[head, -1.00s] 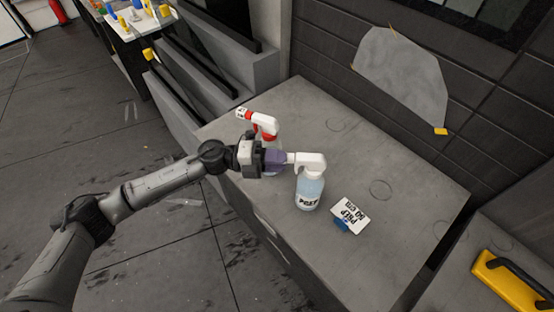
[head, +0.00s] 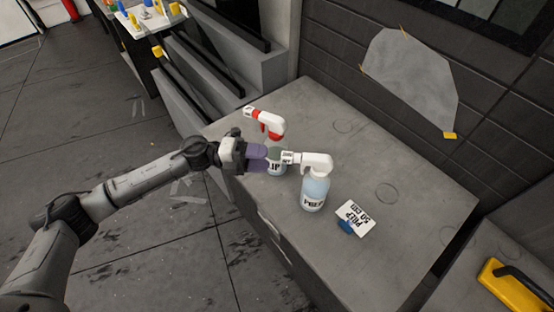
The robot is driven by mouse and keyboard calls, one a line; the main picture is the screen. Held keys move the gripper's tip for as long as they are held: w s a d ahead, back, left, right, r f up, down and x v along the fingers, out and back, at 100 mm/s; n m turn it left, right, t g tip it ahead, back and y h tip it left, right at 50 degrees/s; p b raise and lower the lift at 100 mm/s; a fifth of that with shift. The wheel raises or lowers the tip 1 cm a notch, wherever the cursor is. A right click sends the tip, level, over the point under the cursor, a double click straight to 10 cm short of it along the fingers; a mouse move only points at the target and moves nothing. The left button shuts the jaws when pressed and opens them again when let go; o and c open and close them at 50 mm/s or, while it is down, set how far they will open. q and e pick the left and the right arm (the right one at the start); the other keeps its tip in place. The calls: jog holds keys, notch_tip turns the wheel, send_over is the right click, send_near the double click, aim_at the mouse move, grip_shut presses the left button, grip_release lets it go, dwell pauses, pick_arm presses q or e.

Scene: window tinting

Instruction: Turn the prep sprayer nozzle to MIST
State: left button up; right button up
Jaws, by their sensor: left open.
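The prep sprayer (head: 314,192) is a clear bottle of pale blue liquid with a white trigger head. It stands upright on the grey bench, and its label reads roughly "PREP". Its white nozzle (head: 291,157) points left, toward my left gripper. My left gripper (head: 266,158) is open, its purple-grey fingers just left of the nozzle tip and apart from it as far as I can see. The nozzle's setting is too small to read. A second sprayer with a red and white head (head: 268,124) stands behind the fingers, its bottle partly hidden. My right gripper is out of view.
A white card with black print (head: 356,217) stands in a blue clip right of the prep sprayer. The grey bench top (head: 405,225) is clear around it. A grey sheet (head: 412,80) is taped to the wall. A yellow tool (head: 512,292) lies at the lower right.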

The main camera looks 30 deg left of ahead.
pick_arm(q)
jog(key=v, duration=0.7)
jog(key=shift+s+a+b, duration=0.15)
jog(key=shift+a+b, duration=0.15)
